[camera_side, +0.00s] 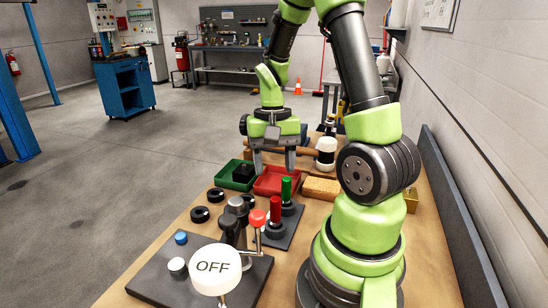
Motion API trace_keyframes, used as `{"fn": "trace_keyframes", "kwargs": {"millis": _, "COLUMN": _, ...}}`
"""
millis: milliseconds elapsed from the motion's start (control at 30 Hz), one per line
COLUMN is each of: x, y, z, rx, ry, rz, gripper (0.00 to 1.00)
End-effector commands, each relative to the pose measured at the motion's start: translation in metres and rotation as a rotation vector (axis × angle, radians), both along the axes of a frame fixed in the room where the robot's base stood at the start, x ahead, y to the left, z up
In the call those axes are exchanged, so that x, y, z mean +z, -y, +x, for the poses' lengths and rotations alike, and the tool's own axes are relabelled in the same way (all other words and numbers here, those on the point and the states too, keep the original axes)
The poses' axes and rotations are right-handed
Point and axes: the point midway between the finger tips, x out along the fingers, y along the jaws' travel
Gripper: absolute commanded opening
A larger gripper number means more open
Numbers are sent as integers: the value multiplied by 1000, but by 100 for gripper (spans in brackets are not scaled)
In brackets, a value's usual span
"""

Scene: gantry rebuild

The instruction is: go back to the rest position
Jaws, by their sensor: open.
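My gripper (272,161) points down over the far part of the bench, with its two fingers apart and nothing seen between them. The fingertips are at or just above the red tray (277,182); I cannot tell whether they touch it. My green and black arm rises from its base at the right front, arches over the bench and comes down to the gripper.
A green tray (228,183) holds a dark block. A wall runs along the right.

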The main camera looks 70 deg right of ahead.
Motion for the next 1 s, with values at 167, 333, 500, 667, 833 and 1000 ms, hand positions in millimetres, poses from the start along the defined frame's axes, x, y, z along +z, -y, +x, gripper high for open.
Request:
{"fn": "trace_keyframes", "kwargs": {"millis": 167, "x": 12, "y": 2, "z": 1, "rx": 0, "ry": 0, "rz": -1, "gripper": 54}}
{"fn": "trace_keyframes", "kwargs": {"millis": 333, "x": 13, "y": 1, "z": 1, "rx": 0, "ry": -1, "rz": 0, "gripper": 54}}
{"fn": "trace_keyframes", "kwargs": {"millis": 500, "x": 12, "y": 1, "z": 1, "rx": 0, "ry": -1, "rz": 0, "gripper": 54}}
{"fn": "trace_keyframes", "kwargs": {"millis": 667, "x": 12, "y": 1, "z": 1, "rx": 0, "ry": -1, "rz": 0, "gripper": 54}}
{"fn": "trace_keyframes", "kwargs": {"millis": 833, "x": 12, "y": 1, "z": 1, "rx": 1, "ry": 0, "rz": 1, "gripper": 54}}
{"fn": "trace_keyframes", "kwargs": {"millis": 1000, "x": 27, "y": -8, "z": 7, "rx": 44, "ry": 47, "rz": -27, "gripper": 54}}
